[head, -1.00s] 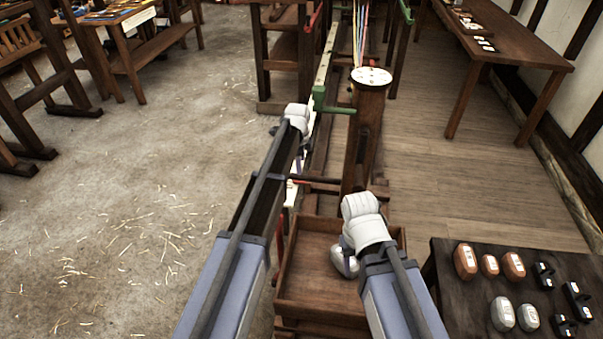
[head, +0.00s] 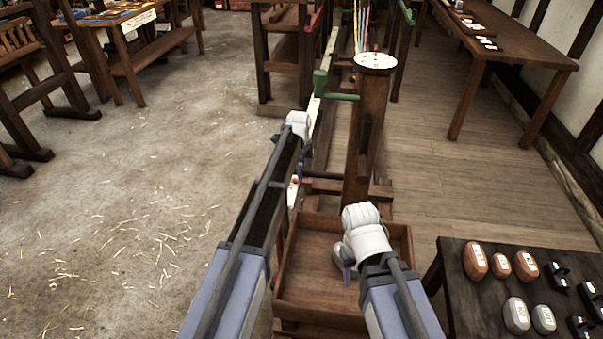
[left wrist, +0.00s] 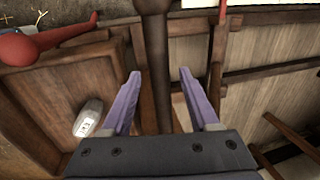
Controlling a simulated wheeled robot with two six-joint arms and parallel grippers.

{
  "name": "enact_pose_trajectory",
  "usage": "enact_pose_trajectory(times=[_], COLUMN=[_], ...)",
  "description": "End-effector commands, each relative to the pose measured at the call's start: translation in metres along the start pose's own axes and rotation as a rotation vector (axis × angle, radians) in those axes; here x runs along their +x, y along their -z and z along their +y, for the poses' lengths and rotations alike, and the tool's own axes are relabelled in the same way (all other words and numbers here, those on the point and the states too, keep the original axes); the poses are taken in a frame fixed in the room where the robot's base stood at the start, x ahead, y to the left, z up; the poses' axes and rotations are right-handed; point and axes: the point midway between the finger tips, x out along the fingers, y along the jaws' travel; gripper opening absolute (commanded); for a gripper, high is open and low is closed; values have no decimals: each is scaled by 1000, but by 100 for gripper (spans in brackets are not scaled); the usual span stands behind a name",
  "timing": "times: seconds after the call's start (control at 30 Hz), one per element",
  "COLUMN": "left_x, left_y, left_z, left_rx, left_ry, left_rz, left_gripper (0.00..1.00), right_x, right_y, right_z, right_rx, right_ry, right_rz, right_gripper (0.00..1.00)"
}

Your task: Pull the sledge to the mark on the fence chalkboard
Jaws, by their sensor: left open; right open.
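The sledge has a dark wooden post (head: 372,130) with a white disc (head: 375,62) on top and a shallow wooden tray (head: 283,270) in front. A grey labelled weight (left wrist: 88,117) lies in the tray. A dark bar (head: 322,187) reaches left from the post. My left gripper (head: 299,172) is by this bar, mostly hidden by its arm. In the left wrist view its purple fingers (left wrist: 157,85) are open, with a dark bar (left wrist: 153,50) passing between or behind them. My right gripper (head: 347,274) is open over the tray, mostly hidden by its wrist. I cannot make out the chalkboard mark.
A green crank-like handle (head: 330,92) is beside the pale-topped rail (head: 328,60). A red handle (left wrist: 45,38) shows in the left wrist view. A dark table (head: 455,285) at the right holds labelled weights. Open floor (head: 130,180) lies left, boards (head: 450,190) right.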

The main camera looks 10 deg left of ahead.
Motion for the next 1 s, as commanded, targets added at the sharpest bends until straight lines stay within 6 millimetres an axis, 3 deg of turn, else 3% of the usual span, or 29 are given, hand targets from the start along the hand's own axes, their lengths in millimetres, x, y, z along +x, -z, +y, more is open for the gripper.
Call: enact_pose_trajectory(times=[0.17, 0.7, 1.0], left_x=[-1, -1, -1], left_y=[0, 0, 0], left_z=[0, 0, 0], left_rx=[0, 0, 0], left_ry=[0, 0, 0], left_rz=[0, 0, 0], left_gripper=[59, 0, 0], right_x=[-1, -1, -1], right_y=[0, 0, 0], right_z=[0, 0, 0], right_rx=[0, 0, 0], right_ry=[0, 0, 0], right_rz=[0, 0, 0], right_gripper=[50, 50, 50])
